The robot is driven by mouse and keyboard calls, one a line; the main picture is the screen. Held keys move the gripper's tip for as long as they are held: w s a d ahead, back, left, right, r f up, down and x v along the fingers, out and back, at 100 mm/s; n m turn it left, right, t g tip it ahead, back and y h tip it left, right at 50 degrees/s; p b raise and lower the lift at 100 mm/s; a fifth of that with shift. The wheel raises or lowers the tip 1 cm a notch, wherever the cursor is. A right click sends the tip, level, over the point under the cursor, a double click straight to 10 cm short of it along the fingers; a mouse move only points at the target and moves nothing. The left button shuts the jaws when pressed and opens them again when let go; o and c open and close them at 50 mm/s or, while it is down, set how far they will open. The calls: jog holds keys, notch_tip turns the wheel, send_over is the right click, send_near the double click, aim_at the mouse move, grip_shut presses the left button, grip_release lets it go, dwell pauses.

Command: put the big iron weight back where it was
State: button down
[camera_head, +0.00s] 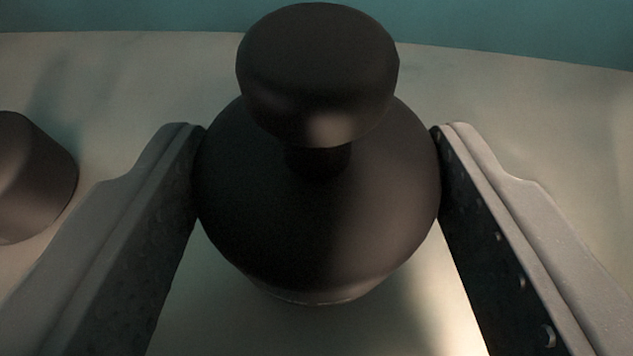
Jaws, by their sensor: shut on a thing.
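The big iron weight (300,215) is dark, with a round body, a narrow neck and a wide knob on top. It fills the middle of the view and looks upright. My gripper (320,165) is shut on its body, with one dark-padded finger touching each side. The lower part of the weight shows below the fingertips, over a pale surface (510,90). I cannot tell whether its base touches that surface.
A smaller-looking dark rounded object (35,180) is at the left edge, partly cut off, close to my left finger. The pale surface ends at the back against a teal background (480,25). The surface to the right of the weight is clear.

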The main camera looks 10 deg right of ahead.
jog(key=shift+s+f, duration=0.1)
jog(key=shift+f, duration=0.15)
